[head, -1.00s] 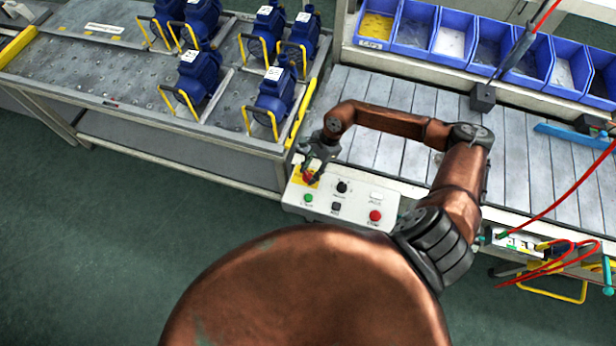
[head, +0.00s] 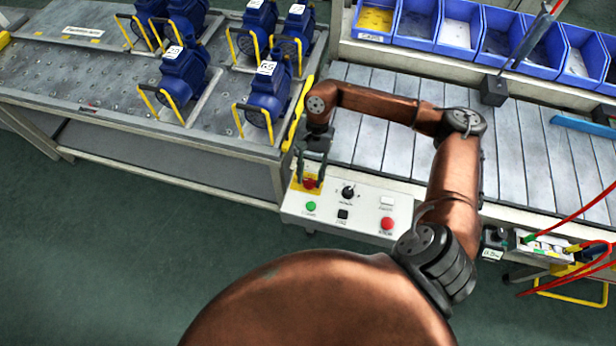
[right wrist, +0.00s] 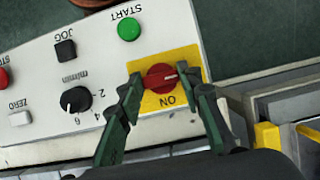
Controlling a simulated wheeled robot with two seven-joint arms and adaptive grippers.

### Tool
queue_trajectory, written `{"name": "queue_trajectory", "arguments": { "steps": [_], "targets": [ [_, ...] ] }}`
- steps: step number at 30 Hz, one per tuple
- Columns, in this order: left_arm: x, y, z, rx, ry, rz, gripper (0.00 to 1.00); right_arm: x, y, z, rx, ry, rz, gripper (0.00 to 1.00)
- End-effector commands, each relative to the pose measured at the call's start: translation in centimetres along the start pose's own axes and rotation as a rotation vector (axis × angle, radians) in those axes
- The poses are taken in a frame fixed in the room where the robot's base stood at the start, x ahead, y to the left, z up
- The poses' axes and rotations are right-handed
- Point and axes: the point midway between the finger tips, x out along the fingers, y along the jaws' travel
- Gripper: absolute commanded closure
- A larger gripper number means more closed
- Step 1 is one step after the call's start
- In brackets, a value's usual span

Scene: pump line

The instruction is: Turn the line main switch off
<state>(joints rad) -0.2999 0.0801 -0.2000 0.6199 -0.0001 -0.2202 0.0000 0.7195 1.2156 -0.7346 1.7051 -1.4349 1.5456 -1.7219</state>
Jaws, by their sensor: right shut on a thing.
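The line main switch (right wrist: 160,77) is a red rotary knob on a yellow plate (right wrist: 150,104) with the word ON. In the head view the switch (head: 309,184) sits at the upper left corner of the white control panel (head: 325,212). My right gripper (right wrist: 163,80) is shut on the red knob, one finger on each side. It also shows from above in the head view (head: 311,178). My left gripper is in neither view.
The panel also carries a green START button (right wrist: 129,29), a black JOG button (right wrist: 65,51), a black speed knob (right wrist: 76,100), a white ZERO button (right wrist: 20,118) and a red button (head: 387,223). Blue pumps (head: 268,92) stand on the left bench; a slatted conveyor (head: 380,140) lies behind the panel.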

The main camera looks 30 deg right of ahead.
Motion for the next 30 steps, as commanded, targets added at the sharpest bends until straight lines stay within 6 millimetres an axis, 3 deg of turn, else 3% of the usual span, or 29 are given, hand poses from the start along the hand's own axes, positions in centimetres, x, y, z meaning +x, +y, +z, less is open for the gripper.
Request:
{"name": "queue_trajectory", "arguments": {
  "steps": [17, 18, 25, 30],
  "targets": [
    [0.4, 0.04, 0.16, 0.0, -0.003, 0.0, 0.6, 0.07, 0.11, 0.02, -0.027, 0.0, 0.015, 0.91],
    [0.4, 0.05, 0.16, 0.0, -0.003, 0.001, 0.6, 0.07, 0.11, 0.02, -0.027, 0.0, 0.015, 0.64],
    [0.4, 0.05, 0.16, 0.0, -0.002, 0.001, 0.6, 0.05, 0.04, 0.02, -0.027, 0.0, 0.013, 0.49],
    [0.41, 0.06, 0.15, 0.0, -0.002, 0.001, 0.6, 0.03, 0.0, 0.02, -0.026, 0.0, 0.012, 0.49]
  ]
}}
